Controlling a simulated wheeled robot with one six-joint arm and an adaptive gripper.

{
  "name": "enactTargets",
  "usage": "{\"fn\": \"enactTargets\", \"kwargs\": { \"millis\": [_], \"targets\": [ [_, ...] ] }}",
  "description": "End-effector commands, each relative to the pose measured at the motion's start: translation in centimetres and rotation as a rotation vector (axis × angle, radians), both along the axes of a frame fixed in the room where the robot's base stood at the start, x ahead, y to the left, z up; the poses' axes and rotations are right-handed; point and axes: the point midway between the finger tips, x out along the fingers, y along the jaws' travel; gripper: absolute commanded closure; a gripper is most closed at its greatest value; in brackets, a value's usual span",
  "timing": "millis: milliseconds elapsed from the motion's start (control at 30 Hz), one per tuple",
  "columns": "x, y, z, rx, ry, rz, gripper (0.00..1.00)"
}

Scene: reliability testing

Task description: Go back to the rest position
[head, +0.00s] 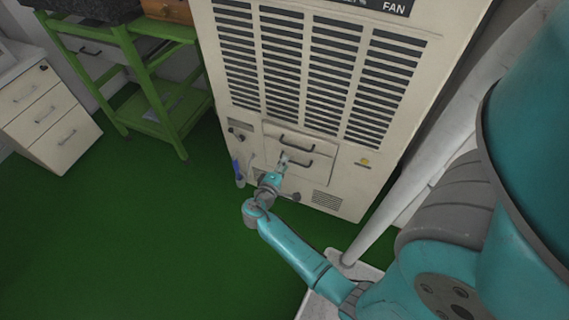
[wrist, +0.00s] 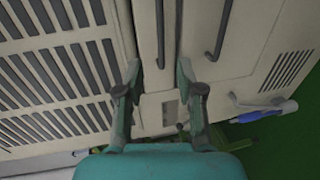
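My gripper (head: 284,160) is in front of the beige cabinet (head: 222,75), close to its two dark drawer handles. In the wrist view my gripper (wrist: 158,68) has its two fingers spread apart with nothing between the tips. The upper handle (wrist: 160,30) lies ahead of the gap between the fingers, and the lower handle (wrist: 222,30) is to its right. I cannot tell whether a finger touches the cabinet front. My arm reaches out low from the right in the head view.
The cabinet has a vent grille (head: 300,70) above the drawers. A blue-handled item (head: 237,170) is at its lower left. A green shelf cart (head: 150,100) and a white drawer unit (head: 48,115) stand left. The green floor (head: 130,240) is clear in front.

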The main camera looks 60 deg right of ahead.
Motion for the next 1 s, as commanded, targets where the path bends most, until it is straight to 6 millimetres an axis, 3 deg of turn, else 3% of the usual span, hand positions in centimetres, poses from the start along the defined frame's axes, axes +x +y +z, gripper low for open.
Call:
{"fn": "enactTargets", "kwargs": {
  "millis": [433,567,667,800,1000],
  "targets": [
    [0.0,0.0,-0.1,0.002,0.0,0.002,0.63],
    [-0.8,1.2,-1.2,0.043,-0.007,0.041,0.63],
    [-2.0,3.4,-3.0,0.117,-0.028,0.111,0.63],
    [-4.3,7.8,-5.4,0.261,-0.081,0.243,0.63],
    [-7.9,14.5,-6.6,0.465,-0.184,0.416,0.63]
  ]
}}
